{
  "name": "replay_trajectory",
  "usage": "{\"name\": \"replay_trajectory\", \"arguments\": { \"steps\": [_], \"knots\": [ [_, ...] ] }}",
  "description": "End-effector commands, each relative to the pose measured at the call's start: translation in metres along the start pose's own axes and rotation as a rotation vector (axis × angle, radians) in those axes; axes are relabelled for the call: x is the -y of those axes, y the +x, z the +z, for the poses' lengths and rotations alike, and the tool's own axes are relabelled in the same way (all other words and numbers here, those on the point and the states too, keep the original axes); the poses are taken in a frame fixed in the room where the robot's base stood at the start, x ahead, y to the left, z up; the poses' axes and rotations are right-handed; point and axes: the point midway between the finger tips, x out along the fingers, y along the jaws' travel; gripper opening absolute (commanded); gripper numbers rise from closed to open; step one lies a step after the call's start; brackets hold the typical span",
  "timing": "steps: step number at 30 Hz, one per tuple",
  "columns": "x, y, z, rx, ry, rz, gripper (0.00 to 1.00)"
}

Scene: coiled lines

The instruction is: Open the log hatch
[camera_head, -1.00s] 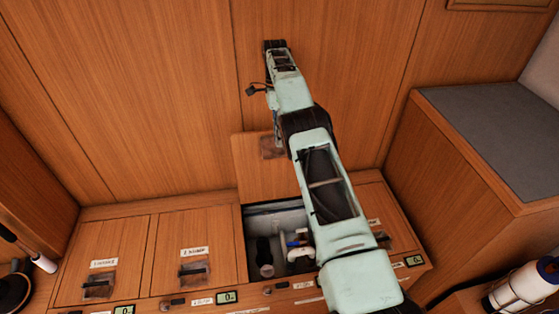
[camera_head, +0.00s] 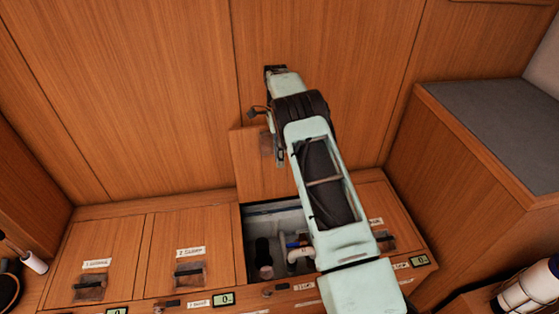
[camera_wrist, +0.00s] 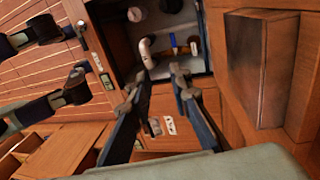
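An open hatch compartment (camera_head: 258,222) lies in the bench top, with white pipework inside. Its wooden lid (camera_head: 250,180) stands raised behind the opening, close to the back wall, with a recessed handle patch partly covered by my arm. I cannot read a label that names this hatch as the log hatch. My gripper is hidden behind my arm in the head view. In the wrist view my gripper (camera_wrist: 158,82) has its two fingers apart with nothing seen between the tips. The compartment with the white pipe (camera_wrist: 147,52) lies beyond the fingertips.
Two shut hatches, the left one (camera_head: 120,245) and the middle one (camera_head: 215,235), sit left of the opening. Another shut hatch (camera_head: 375,200) is partly behind my arm. A grey-topped wooden block (camera_head: 480,130) stands at right, a white bottle (camera_head: 525,290) below it.

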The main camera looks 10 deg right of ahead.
Motion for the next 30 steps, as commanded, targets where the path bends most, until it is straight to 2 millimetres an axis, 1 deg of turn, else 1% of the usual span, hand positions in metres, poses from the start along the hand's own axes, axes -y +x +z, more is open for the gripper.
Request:
{"name": "replay_trajectory", "arguments": {
  "steps": [3, 11, 14, 16, 17, 29, 30],
  "knots": [
    [-0.0001, 0.0063, 0.0004, 0.000, -0.001, 0.000, 0.18],
    [0.0000, 0.0078, 0.0003, 0.000, -0.001, 0.000, 0.18],
    [0.0000, 0.0077, 0.0003, 0.000, -0.001, 0.000, 0.10],
    [0.0000, 0.0076, 0.0003, 0.000, -0.001, 0.000, 0.02],
    [0.0000, 0.0076, 0.0003, 0.000, -0.001, 0.000, 0.00],
    [0.0000, 0.0075, 0.0002, 0.000, -0.001, 0.000, 0.00],
    [0.0000, 0.0075, 0.0002, 0.000, -0.001, 0.000, 0.03]
  ]
}}
